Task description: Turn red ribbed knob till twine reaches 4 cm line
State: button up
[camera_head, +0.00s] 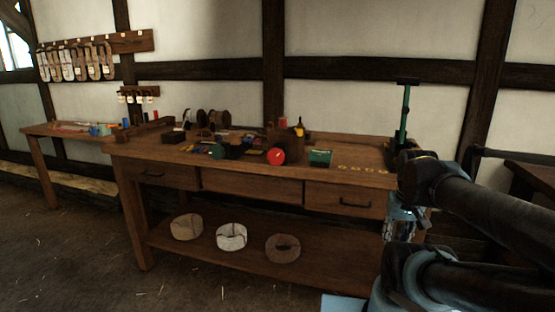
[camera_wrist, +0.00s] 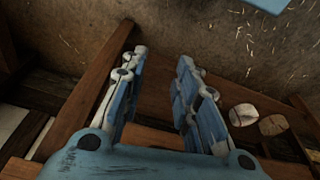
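The red knob (camera_head: 276,156) is a round red disc at the front of the workbench top, facing me, with a small pale mark on it. Its ribs, the twine and a 4 cm line are too small to make out in the head view. My gripper (camera_wrist: 162,57) points down towards the floor in the wrist view, its two blue-and-white fingers apart with nothing between them. In the head view it hangs beside the bench's right end, partly hidden by my arm, well to the right of the knob and lower than it.
The workbench (camera_head: 250,177) has three drawers and a shelf holding three coils (camera_head: 232,236). A green box (camera_head: 320,157) stands right of the knob, a teal round piece (camera_head: 217,151) to its left. A green post (camera_head: 404,115) rises at the right end. Floor in front is clear.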

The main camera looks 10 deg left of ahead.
jog(key=w+a+r+n, duration=0.2)
jog(key=w+a+r, duration=0.1)
jog(key=w+r, duration=0.3)
jog(key=w+a+r+n, duration=0.3)
jog(key=w+a+r, duration=0.1)
jog(key=r, duration=0.3)
notch_tip(320, 180, up, 17)
jog(key=n+g, duration=0.2)
jog(key=n, duration=0.9)
send_over(277, 157)
jog(key=w, duration=0.1)
jog(key=f, duration=1.6)
jog(key=shift+w+a+f, duration=0.15)
jog(key=shift+a+f, duration=0.05)
jog(key=shift+f, duration=0.15)
grip_shut()
jog(key=shift+d, duration=0.2)
jog(key=shift+a, duration=0.1)
